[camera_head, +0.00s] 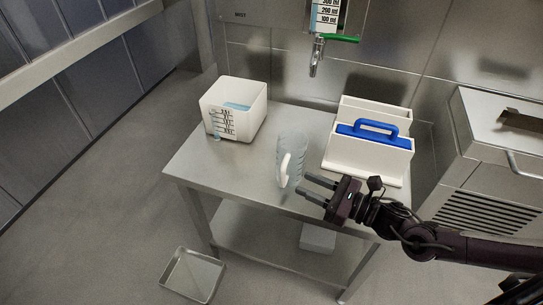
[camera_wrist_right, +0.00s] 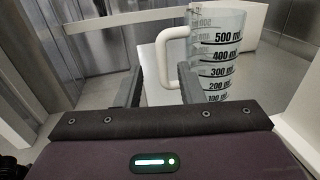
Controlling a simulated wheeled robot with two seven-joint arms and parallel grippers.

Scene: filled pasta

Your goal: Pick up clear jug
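The clear jug (camera_head: 292,150) stands upright near the front middle of the metal table, its white handle (camera_head: 284,170) facing the front. My right gripper (camera_head: 303,184) is just right of the handle, with its two fingers apart and pointing left. In the right wrist view the jug (camera_wrist_right: 220,55) shows dark millilitre marks, and its handle (camera_wrist_right: 163,60) appears ahead in the gap between the open fingers. The right finger overlaps part of the jug there. I cannot tell whether a finger touches it. My left gripper is out of view.
The metal table (camera_head: 235,166) also holds a white container (camera_head: 215,120) with marks at the left and a white box with a blue handle (camera_head: 372,152) close to my right arm. A tap (camera_head: 316,60) hangs behind. A tray (camera_head: 192,275) lies on the floor.

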